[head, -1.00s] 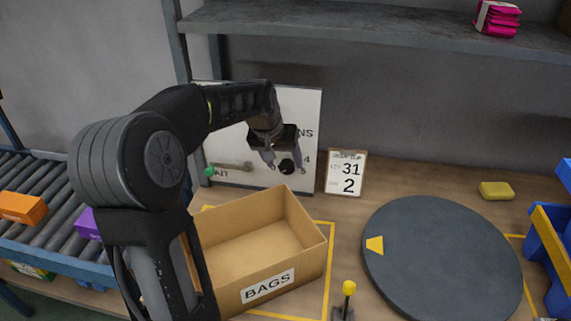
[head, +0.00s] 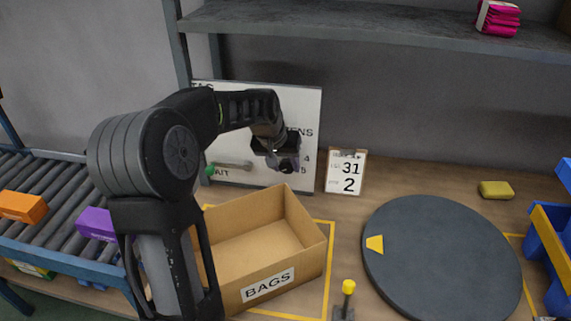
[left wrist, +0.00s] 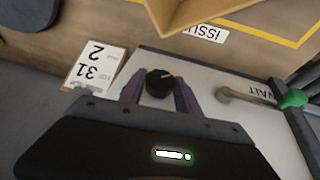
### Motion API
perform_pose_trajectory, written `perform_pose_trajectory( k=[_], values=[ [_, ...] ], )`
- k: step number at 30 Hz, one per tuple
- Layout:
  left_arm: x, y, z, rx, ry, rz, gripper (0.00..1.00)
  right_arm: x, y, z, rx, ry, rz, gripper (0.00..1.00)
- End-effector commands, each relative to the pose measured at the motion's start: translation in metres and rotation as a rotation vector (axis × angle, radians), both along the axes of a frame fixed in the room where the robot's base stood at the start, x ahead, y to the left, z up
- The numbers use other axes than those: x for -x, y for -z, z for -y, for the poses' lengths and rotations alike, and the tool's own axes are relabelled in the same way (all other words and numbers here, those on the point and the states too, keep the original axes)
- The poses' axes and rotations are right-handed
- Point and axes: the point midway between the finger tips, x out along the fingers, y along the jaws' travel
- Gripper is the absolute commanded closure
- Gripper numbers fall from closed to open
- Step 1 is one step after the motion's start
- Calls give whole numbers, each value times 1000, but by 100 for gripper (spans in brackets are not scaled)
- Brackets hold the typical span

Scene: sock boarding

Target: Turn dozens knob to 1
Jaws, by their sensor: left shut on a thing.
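The dozens knob (left wrist: 160,83) is a round black knob with a pale pointer line, on the white panel (left wrist: 215,78). In the left wrist view it sits between the two purple-grey fingers of my left gripper (head: 286,165), which is shut on it. In the head view the gripper covers the knob, and the panel (head: 308,105) shows part of the word "DOZENS" and a "4" beside the gripper. Most dial numbers are hidden, so the knob's setting cannot be read. A white card (head: 345,172) reading "31" and "2" stands right of the panel. My right gripper is out of view.
A lever with a green end (head: 211,170) is on the panel, left of the gripper, by "WAIT". An open cardboard box (head: 228,281) labelled "BAGS" stands below my left arm. A dark round turntable (head: 440,255) is to the right. A shelf (head: 380,32) hangs above.

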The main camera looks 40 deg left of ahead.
Motion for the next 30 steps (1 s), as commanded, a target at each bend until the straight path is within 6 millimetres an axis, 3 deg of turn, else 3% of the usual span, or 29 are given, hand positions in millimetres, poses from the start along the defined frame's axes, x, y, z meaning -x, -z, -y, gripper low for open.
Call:
perform_pose_trajectory(
  k=[8, 20, 30],
  values=[
    [0, 0, 0, 0, 0, 0, 100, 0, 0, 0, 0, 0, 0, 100],
    [-1, -2, 1, -42, 2, -23, 100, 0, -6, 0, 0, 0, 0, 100],
    [-3, -1, 5, -220, 5, -118, 100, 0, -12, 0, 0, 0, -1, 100]
  ],
)
